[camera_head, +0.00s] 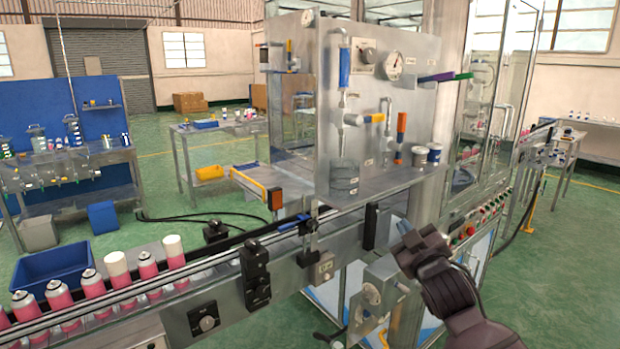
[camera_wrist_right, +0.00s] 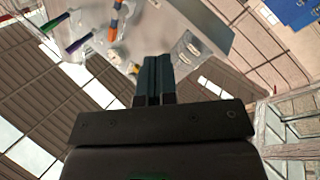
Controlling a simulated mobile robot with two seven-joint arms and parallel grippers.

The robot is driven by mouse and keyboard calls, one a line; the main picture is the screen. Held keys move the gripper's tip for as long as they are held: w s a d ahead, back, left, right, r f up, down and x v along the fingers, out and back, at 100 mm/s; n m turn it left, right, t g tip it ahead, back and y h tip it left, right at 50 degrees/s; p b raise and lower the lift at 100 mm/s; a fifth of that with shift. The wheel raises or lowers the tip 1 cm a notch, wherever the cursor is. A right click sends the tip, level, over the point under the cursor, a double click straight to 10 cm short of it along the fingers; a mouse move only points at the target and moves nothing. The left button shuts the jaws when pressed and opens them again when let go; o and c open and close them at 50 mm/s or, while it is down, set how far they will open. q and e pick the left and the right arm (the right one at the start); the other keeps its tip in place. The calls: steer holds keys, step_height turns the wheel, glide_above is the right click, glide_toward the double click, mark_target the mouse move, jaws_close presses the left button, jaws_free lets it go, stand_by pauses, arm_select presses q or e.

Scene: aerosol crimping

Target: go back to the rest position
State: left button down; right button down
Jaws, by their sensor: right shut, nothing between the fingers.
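My right gripper (camera_head: 402,226) is in the lower right of the head view, in front of the steel crimping machine (camera_head: 425,90) and above its front edge. Its fingers point up and to the left, and it touches nothing that I can see. The right wrist view shows the two dark fingers (camera_wrist_right: 154,80) pressed together with nothing between them. The machine's panel appears tilted behind them in that view. My left gripper is not in the head view.
A conveyor (camera_head: 220,262) carries several pink and white aerosol cans (camera_head: 95,284) at the left. A blue bin (camera_head: 50,265) stands behind them. The machine has a gauge (camera_head: 394,66) and purple and green levers (camera_head: 445,77). Green floor (camera_head: 560,270) lies open at the right.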

steer(key=s+d+f+m+g+h, duration=0.1)
steer(key=s+d+f+m+g, duration=0.1)
steer(key=s+f, duration=0.9)
steer(key=s+d+f+m+g+h, duration=0.1)
steer(key=s+d+f+m+g, duration=0.2)
steer(key=s+f, duration=0.9)
steer(key=s+d+f+m+g+h, duration=0.1)
steer(key=s+d+f+m+g, duration=0.1)
steer(key=s+f, duration=0.9)
steer(key=shift+s+d+f+m+g, duration=0.35)
steer(key=shift+f+m+g, duration=0.2)
steer(key=shift+f, duration=0.25)
steer(key=shift+w, duration=0.1)
